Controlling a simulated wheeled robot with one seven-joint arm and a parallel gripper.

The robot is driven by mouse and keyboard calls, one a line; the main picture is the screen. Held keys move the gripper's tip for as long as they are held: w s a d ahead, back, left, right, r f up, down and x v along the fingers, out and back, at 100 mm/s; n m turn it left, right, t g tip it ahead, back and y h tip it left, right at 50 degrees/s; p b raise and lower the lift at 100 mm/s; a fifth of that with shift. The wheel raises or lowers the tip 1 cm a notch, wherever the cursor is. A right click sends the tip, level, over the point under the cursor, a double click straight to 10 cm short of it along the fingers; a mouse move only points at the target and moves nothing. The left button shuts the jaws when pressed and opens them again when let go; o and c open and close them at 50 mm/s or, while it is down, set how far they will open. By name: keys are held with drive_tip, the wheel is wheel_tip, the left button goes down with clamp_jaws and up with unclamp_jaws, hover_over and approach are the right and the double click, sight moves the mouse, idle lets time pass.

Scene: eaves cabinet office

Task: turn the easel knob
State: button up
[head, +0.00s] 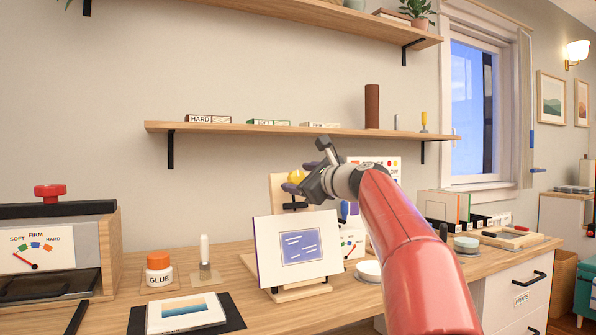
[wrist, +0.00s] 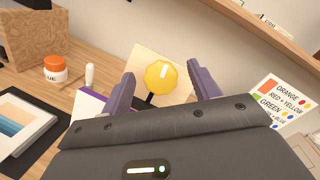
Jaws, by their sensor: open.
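The easel knob (wrist: 163,77) is a round yellow knob with a scalloped rim and a white mark. It sits on the easel's pale wooden back board (wrist: 138,58). In the head view the knob (head: 296,177) shows just left of my gripper and is partly covered by it. My gripper (wrist: 158,88) is open, with its purple fingers on either side of the knob in the wrist view. I see no finger touching it, and the depth between them is hard to tell. Below, the easel holds a white picture panel (head: 268,242) with a blue-violet patch.
A wooden shelf (head: 255,129) runs above the desk (head: 230,278). A glue jar (head: 159,270), a press with a red handle (head: 50,191) and a print (head: 185,312) lie to the left. White dishes and a colour chart (head: 385,165) are near my arm.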

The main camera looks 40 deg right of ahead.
drive_tip(key=shift+w, duration=0.6)
drive_tip(key=c, duration=1)
